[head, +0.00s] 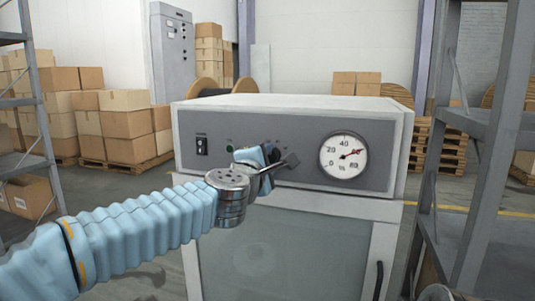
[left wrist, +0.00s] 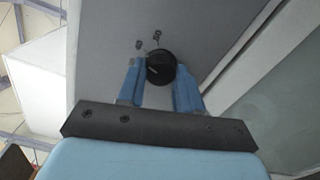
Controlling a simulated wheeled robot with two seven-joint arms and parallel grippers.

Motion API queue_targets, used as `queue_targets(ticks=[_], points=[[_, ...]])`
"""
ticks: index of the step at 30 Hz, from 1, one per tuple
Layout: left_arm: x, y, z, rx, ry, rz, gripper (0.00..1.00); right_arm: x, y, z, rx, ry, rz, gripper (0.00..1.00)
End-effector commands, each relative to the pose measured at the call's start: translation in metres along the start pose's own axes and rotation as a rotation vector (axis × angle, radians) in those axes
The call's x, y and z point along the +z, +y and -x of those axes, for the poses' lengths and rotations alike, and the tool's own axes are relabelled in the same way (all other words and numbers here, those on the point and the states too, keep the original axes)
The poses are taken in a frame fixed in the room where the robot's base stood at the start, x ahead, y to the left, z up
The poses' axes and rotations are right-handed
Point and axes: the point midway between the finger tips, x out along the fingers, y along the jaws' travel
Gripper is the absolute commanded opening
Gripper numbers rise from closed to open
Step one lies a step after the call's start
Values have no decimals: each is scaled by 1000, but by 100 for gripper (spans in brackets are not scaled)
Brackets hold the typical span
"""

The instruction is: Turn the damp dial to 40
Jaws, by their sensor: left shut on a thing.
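The damp dial is a round black knob (left wrist: 160,67) on the grey front panel, with a pale pointer line toward its lower left in the left wrist view. My left gripper (left wrist: 159,72) has its blue fingers on either side of the knob and is shut on it. In the head view my left gripper (head: 266,157) is at the panel and largely hides the knob and its markings. A round white gauge (head: 343,156), marked in %, sits to the right. My right gripper is not in view.
The panel (head: 300,175) belongs to a pale cabinet with a glass door (head: 290,250) below. A black switch (head: 202,145) is at the panel's left. A grey metal rack (head: 480,150) stands close on the right. Stacked boxes (head: 125,123) are behind on the left.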

Motion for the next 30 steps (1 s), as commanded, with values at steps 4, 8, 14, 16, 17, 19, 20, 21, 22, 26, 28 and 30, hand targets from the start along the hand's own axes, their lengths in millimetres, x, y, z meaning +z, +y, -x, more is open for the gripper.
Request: queue_targets(ticks=[4, 8, 14, 16, 17, 19, 20, 21, 22, 26, 28, 30], points=[[1, 0, 0, -3, -1, -51, 5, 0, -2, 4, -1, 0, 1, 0], [1, -1, 0, -3, -2, -76, 5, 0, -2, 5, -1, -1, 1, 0], [1, -2, 0, -3, -2, -86, 5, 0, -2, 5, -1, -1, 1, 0], [1, -2, 0, -3, -2, -86, 5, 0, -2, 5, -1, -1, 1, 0], [1, -2, 0, -3, -2, -86, 5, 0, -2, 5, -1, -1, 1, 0], [1, -2, 0, -4, -2, -86, 5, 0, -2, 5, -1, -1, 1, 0], [1, -2, 0, -4, -2, -86, 5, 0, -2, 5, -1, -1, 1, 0], [1, -2, 0, -4, -2, -86, 5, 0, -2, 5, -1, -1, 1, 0], [1, -2, 0, -4, -2, -86, 38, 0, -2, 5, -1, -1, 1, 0], [0, -2, 0, -3, -2, -85, 58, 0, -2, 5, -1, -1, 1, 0], [0, -1, 0, -2, -1, -85, 60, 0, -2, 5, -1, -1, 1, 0], [0, -1, 0, -2, -1, -85, 60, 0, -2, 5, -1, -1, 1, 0]])
